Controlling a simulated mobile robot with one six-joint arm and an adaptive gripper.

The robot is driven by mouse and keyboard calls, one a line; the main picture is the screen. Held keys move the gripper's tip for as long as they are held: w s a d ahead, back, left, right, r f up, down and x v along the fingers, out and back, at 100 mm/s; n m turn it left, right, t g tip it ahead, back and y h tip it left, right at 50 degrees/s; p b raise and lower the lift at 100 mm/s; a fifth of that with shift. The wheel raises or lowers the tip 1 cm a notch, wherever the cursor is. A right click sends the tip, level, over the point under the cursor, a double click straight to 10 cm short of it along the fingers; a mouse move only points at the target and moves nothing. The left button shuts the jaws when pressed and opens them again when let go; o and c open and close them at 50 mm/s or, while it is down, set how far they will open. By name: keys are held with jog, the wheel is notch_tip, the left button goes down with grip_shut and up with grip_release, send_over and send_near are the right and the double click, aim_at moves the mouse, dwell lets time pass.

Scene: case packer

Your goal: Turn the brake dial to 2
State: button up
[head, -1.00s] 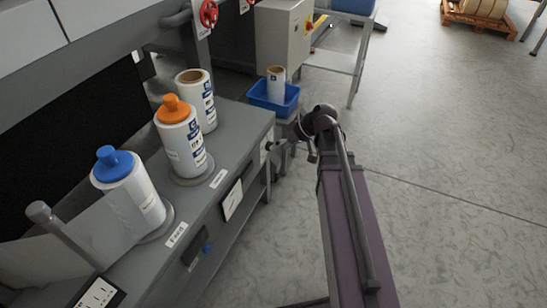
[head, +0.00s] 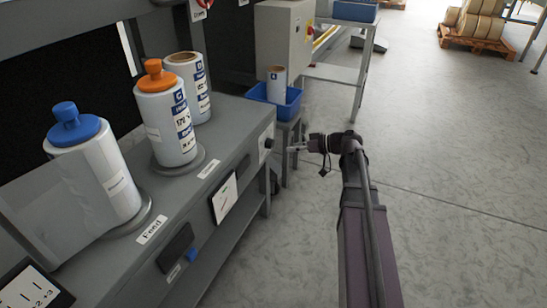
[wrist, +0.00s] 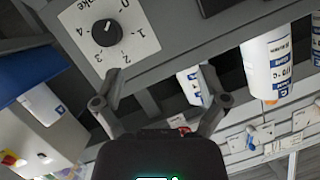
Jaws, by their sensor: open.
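The brake dial (wrist: 107,32) is a round black knob on a white plate (wrist: 140,14) with the numbers 0 to 4 around it. A pale mark shows on the knob, but I cannot tell for sure which number it points to. In the head view the dial (head: 268,143) is small on the front face of the grey bench, near its far end. My gripper (wrist: 162,75) is open and empty, its fingers apart below and to the right of the dial in the wrist view. In the head view my gripper (head: 293,148) is just right of the dial, apart from it.
On the bench (head: 240,125) stand a blue-capped roll (head: 110,180), an orange-capped roll (head: 168,125) and an uncapped roll (head: 190,85). A blue bin (head: 285,105) with a roll and a grey control box (head: 283,35) are beyond.

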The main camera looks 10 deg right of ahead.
aim_at(273, 145)
jog(key=w+d+f+n+t+y+b, duration=0.1)
jog(key=w+d+f+t+y+b, duration=0.1)
jog(key=d+f+b, duration=0.4)
jog(key=w+t+b, duration=0.1)
jog(key=b, duration=0.3)
jog(key=shift+w+d, duration=0.15)
jog(key=shift+d, duration=0.25)
jog(key=shift+w+a+f, duration=0.1)
jog(key=shift+a, duration=0.1)
jog(key=x, duration=1.3)
jog(key=shift+w+a, duration=0.15)
jog(key=shift+w, duration=0.05)
